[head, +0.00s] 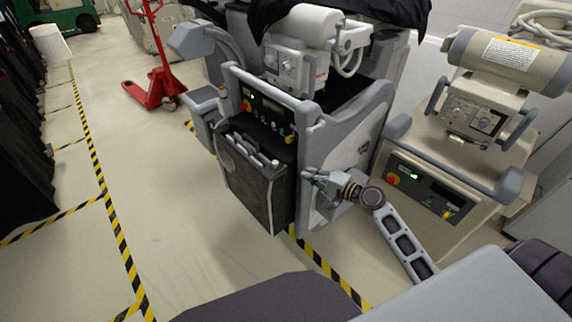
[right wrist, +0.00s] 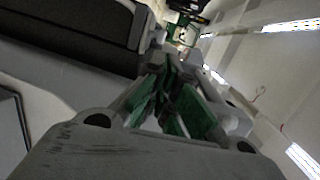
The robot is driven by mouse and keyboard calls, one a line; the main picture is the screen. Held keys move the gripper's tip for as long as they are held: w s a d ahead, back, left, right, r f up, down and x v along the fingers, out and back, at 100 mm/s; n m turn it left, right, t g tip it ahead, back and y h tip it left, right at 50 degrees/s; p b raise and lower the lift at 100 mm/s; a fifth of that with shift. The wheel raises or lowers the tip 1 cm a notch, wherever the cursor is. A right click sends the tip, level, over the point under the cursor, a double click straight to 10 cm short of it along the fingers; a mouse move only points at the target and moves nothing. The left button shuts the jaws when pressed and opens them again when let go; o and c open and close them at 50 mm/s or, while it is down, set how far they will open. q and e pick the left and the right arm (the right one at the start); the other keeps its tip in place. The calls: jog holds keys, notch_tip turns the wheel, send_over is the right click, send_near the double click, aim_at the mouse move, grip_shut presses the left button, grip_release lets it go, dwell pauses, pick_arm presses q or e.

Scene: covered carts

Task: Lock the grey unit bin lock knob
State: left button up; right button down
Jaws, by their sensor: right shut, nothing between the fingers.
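The grey unit (head: 345,140) stands in the middle of the head view, with a dark bin (head: 252,180) in its front. I cannot make out the bin's lock knob for certain; it may be hidden by my right gripper or too small. My right gripper (head: 312,176) is at the bin's right side, close to the unit's front right edge. Its fingers are shut with nothing between them. In the right wrist view the green-padded fingers (right wrist: 168,82) point toward the unit's edge, with the dark panel at upper left. Contact cannot be told. My left gripper is out of view.
A beige unit (head: 450,175) stands close on the right, behind my right forearm. A red pallet jack (head: 155,90) is at the back left. Floor with yellow-black tape (head: 110,215) is free on the left. Dark covered things line the far left.

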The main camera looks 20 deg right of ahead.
aim_at(275, 165)
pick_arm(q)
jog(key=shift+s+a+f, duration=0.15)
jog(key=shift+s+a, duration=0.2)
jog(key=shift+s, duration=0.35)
pick_arm(e)
jog(key=shift+x, duration=5.45)
jog(key=shift+w, duration=0.1)
